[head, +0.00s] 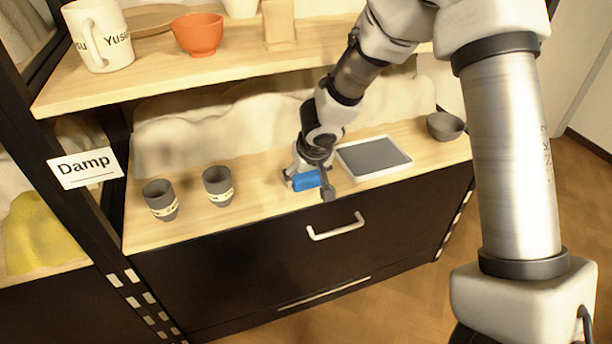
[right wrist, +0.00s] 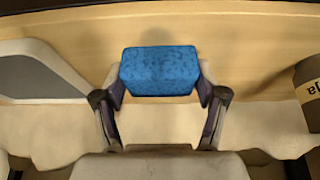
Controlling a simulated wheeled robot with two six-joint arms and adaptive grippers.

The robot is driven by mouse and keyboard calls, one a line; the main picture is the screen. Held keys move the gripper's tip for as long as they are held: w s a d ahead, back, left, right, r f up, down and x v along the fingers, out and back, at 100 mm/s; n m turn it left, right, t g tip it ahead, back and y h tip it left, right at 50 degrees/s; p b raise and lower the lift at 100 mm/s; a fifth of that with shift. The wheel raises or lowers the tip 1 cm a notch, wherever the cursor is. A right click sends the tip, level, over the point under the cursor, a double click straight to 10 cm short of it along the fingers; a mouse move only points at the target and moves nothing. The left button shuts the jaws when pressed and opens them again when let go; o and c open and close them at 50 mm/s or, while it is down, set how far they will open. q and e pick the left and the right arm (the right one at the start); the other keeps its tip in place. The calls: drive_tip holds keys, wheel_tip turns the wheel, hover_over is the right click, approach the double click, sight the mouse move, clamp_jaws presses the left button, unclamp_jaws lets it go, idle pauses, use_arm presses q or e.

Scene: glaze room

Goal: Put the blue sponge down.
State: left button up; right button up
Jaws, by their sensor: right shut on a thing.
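The blue sponge (head: 306,181) is a small block low over the front part of the wooden lower shelf (head: 260,205), left of the grey-topped tray. My right gripper (head: 309,183) is shut on it, one finger at each end. In the right wrist view the sponge (right wrist: 159,71) sits level between the two fingertips (right wrist: 160,88), with the wooden shelf (right wrist: 245,50) behind it and a soft shadow around it. I cannot tell whether its underside touches the wood. My left gripper is not in view.
A white-rimmed tray with a grey face (head: 375,156) lies right of the sponge, and a grey bowl (head: 445,126) stands farther right. Two grey cups (head: 161,199) (head: 218,186) stand left. An upper shelf (head: 130,77) holds a mug (head: 99,35) and an orange bowl (head: 198,34).

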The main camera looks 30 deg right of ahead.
drive_tip(key=shift+f, duration=0.2)
drive_tip(key=o, duration=1.2)
drive_tip(key=shift+r+p, duration=0.3)
drive_tip(key=shift+r, duration=0.15)
drive_tip(key=p+v, duration=0.4)
drive_tip(key=v, duration=0.7)
drive_tip(key=s+a+f+g+y, duration=0.1)
drive_tip(key=s+a+f, duration=0.25)
drive_tip(key=f, duration=0.35)
drive_tip(key=s+a+f+n+g+y, duration=0.1)
drive_tip(key=s+a+f, duration=0.25)
drive_tip(key=f, duration=0.45)
drive_tip(key=s+a+f+g+y, duration=0.1)
drive_tip(key=s+a+f+g, duration=0.1)
drive_tip(key=s+f, duration=0.4)
drive_tip(key=s+d+f+n+h, duration=0.1)
drive_tip(key=s+f, duration=1)
drive_tip(key=shift+d+h, duration=0.3)
drive_tip(key=shift+h, duration=0.1)
